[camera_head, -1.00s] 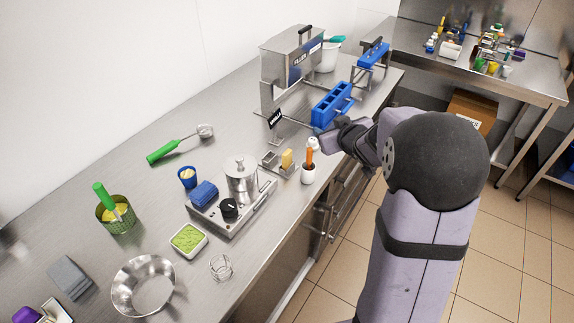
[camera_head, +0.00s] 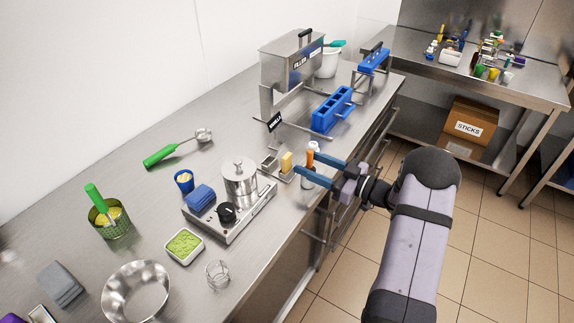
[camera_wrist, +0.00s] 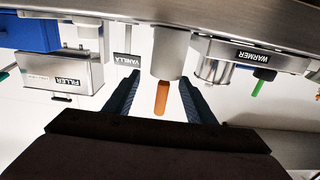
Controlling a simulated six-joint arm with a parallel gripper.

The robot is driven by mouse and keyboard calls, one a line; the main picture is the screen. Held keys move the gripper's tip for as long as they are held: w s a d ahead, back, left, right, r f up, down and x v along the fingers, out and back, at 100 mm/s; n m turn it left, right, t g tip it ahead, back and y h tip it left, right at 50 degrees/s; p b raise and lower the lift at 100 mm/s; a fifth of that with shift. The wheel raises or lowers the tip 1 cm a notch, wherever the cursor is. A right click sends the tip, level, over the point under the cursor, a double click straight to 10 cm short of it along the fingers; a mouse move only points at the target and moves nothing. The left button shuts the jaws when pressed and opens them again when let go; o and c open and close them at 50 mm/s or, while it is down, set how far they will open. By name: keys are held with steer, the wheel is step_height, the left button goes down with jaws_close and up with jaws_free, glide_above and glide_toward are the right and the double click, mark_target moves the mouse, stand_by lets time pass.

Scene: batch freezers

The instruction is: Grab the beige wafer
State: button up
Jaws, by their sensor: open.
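In the wrist view, which is upside down, the orange handle (camera_wrist: 161,97) and a pale cylinder show between the fingers (camera_wrist: 159,77). I cannot make out the wafer there. No contact with the wafer shows.
A warmer plate with a metal pot (camera_head: 240,181) is left of the wafer. The blue mould (camera_head: 332,112), vanilla sign (camera_head: 275,121) and filler (camera_head: 292,62) stand behind. The counter's front edge runs beneath my gripper.

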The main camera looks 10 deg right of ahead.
mark_target(289, 157)
steer(key=shift+a+p+x, duration=0.2)
steer(key=shift+p+x, duration=1.55)
steer(key=shift+x, duration=1.65)
steer(key=shift+a+f, duration=0.2)
steer(key=shift+f, duration=0.05)
steer(key=c, duration=1.1)
